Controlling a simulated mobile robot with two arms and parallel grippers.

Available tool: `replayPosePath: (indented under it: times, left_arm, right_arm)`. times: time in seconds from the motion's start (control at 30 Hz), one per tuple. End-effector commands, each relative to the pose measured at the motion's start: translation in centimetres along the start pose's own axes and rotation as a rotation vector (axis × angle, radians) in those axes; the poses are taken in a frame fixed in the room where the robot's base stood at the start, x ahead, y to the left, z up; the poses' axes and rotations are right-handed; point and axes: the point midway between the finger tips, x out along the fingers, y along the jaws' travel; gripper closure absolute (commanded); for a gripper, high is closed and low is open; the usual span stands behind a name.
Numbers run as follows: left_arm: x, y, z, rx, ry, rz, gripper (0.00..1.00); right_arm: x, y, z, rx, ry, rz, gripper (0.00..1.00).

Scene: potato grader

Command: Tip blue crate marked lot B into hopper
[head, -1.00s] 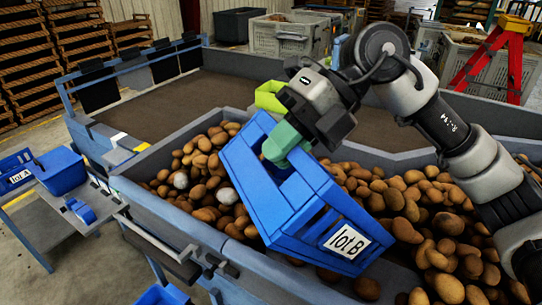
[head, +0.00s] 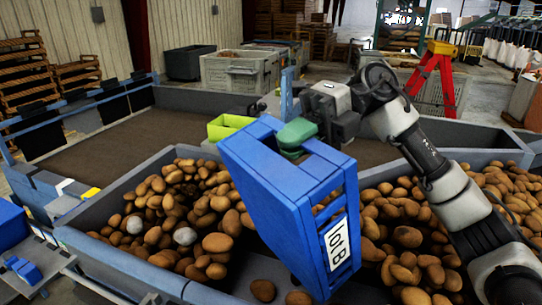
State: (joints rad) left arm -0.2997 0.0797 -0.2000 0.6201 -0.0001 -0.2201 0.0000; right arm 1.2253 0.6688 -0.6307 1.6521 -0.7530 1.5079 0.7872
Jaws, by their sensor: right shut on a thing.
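The blue crate (head: 272,205) with a white lot B label (head: 337,243) hangs steeply tilted over the hopper (head: 120,266), its closed underside and side facing me. My right gripper (head: 296,137), with green fingers, is shut on the crate's upper edge. The crate's opening faces away, so I cannot tell what is left inside. Potatoes (head: 180,200) lie in the hopper left of the crate, and more lie to its right (head: 410,240). Two pale lumps (head: 185,236) are among those on the left. My left gripper is out of view.
A lime-green bin (head: 228,127) stands just behind the crate. Part of another blue crate (head: 12,225) is at the left edge, near a small blue object (head: 25,269). Grey bins (head: 240,70) and a red stepladder (head: 430,75) stand farther back.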

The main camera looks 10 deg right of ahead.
Motion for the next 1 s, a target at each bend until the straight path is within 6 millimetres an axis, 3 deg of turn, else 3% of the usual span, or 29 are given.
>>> replayPosePath:
  times: [0.1, 0.53, 1.0]
  left_arm:
    - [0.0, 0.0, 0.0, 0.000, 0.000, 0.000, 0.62]
    - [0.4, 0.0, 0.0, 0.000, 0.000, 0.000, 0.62]
    - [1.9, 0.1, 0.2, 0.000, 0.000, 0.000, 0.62]
  right_arm:
    - [-1.0, 0.0, 0.0, -0.002, -0.001, 0.039, 1.00]
    - [-1.8, -0.3, 0.0, -0.001, -0.002, 0.072, 1.00]
    - [-7.8, -3.1, 0.0, -0.001, -0.003, 0.327, 1.00]
